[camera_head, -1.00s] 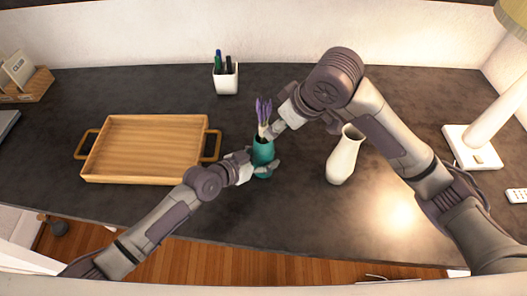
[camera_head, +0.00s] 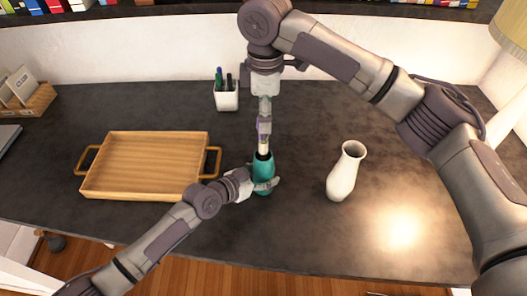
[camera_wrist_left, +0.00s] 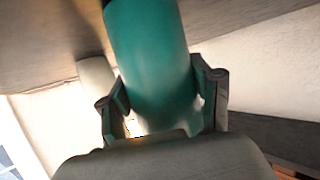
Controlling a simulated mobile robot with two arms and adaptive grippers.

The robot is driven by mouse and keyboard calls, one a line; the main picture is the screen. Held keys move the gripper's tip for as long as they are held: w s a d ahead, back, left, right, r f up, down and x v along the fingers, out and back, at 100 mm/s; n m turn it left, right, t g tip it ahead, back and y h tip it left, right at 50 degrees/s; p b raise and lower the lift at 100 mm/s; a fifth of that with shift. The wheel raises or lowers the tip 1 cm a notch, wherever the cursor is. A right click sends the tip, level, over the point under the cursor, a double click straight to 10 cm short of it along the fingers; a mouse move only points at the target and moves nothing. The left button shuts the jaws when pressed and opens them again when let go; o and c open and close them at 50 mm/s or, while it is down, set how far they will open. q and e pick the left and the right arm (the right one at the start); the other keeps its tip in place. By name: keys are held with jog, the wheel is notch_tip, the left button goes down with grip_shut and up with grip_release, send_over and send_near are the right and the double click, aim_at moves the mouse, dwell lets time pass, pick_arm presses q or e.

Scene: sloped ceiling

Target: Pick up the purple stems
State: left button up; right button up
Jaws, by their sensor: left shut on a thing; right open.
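The purple stems (camera_head: 264,128) stand upright in the teal vase (camera_head: 263,165), with their pale lower part showing above its dark mouth. My left gripper (camera_head: 264,185) is shut on the vase's lower part. In the left wrist view, the teal vase (camera_wrist_left: 150,50) sits between the two fingers of this gripper (camera_wrist_left: 163,95). My right gripper (camera_head: 264,112) is open and points down at the top of the stems, partly hiding them. Whether its fingers touch the stems cannot be told.
A white vase (camera_head: 346,172) stands to the right. A wooden tray (camera_head: 145,165) with handles lies to the left, close to my left arm. A white pen cup (camera_head: 227,98) stands behind. A wooden card holder (camera_head: 38,102) is at the far left. The dark desk is clear at the front right.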

aim_at(264, 136)
notch_tip(264, 136, down, 7)
jog(key=shift+w+a+f, duration=0.1)
jog(key=shift+w+a, duration=0.05)
jog(key=c, duration=1.1)
